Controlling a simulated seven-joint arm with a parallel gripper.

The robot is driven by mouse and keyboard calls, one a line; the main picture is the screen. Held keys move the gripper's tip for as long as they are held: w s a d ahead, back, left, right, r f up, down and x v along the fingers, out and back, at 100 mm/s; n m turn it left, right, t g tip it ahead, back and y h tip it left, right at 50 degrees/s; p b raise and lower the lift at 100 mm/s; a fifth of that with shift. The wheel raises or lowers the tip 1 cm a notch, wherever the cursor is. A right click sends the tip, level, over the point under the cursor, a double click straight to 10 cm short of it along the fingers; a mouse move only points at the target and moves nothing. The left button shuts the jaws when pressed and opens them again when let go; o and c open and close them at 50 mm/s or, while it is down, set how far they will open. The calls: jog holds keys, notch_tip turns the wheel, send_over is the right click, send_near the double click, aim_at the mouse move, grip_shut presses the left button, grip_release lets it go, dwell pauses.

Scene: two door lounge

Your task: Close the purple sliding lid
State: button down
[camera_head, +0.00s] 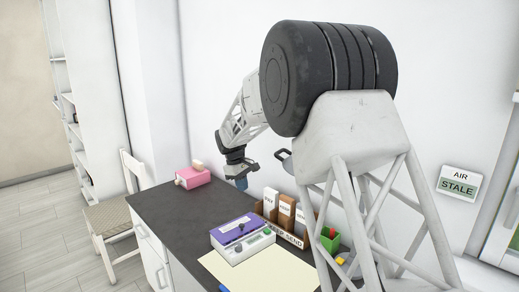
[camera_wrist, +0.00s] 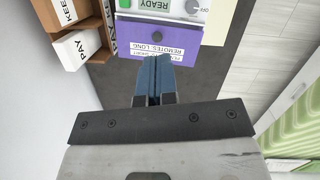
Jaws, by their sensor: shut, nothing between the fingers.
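The purple lid (camera_head: 236,228) lies flat on the back part of a light grey box (camera_head: 255,249) on the dark counter. In the wrist view the lid (camera_wrist: 188,38) has a dark round knob and a white label at its near edge, partly hidden by my fingers. A panel marked READY (camera_wrist: 155,6) lies beyond it. My gripper (camera_head: 241,184) is above the counter, behind the box in the head view. Its blue fingers (camera_wrist: 153,80) are together and empty, pointing toward the lid's label edge. I cannot tell whether they touch it.
A wooden holder (camera_head: 290,235) with upright cards, including KEEP and PAY, stands close beside the box. A green cup (camera_head: 330,240) is to its right. A pale yellow sheet (camera_head: 262,271) lies in front. A pink box (camera_head: 193,178) sits at the far counter end. Bare counter lies between.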

jog(key=s+d+r+m+t, duration=0.1)
jog(key=s+d+r+m, duration=0.1)
jog(key=s+d+r, duration=0.5)
jog(key=s+d+r+m+y, duration=0.15)
jog(key=s+d, duration=0.35)
jog(key=s, duration=0.6)
jog(key=s+d+r+m+t, duration=0.15)
jog(key=s+d+r, duration=0.3)
jog(key=s, duration=0.45)
jog(key=s+d+f+m, duration=0.2)
jog(key=s+d, duration=0.1)
jog(key=s, duration=0.6)
jog(key=s+d+f+m, duration=0.2)
jog(key=s, duration=0.8)
jog(key=s+d+f+m, duration=0.2)
jog(key=s+d, duration=0.1)
jog(key=s, duration=0.7)
jog(key=shift+d+t+y, duration=0.3)
jog(key=shift+t+y, duration=0.15)
jog(key=c, duration=1.8)
grip_release()
